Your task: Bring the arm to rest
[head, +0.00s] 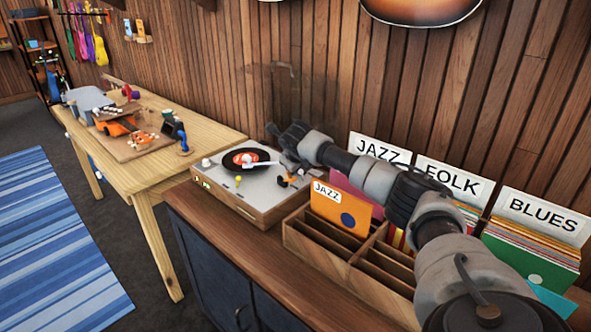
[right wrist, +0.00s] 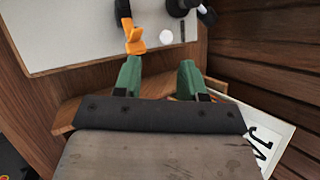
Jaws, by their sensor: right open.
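My right arm (head: 375,180) reaches in from the lower right of the head view, across the record crate toward the back right of the record player (head: 233,200). Its far end is near the player's clear lid, and the fingertips are hard to make out there. In the right wrist view my right gripper (right wrist: 160,78) shows two green fingers, spread apart with nothing between them. They are beside the edge of the player's pale top (right wrist: 80,35), near an orange part (right wrist: 134,38); contact cannot be told. My left gripper is not in view.
A wooden crate (head: 318,252) holds records, with a JAZZ sleeve (head: 343,208) standing in front. JAZZ, FOLK (head: 452,178) and BLUES (head: 543,214) signs stand behind, close to my arm. A wood-plank wall (head: 330,60) is behind. A light wood table (head: 160,180) stands left.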

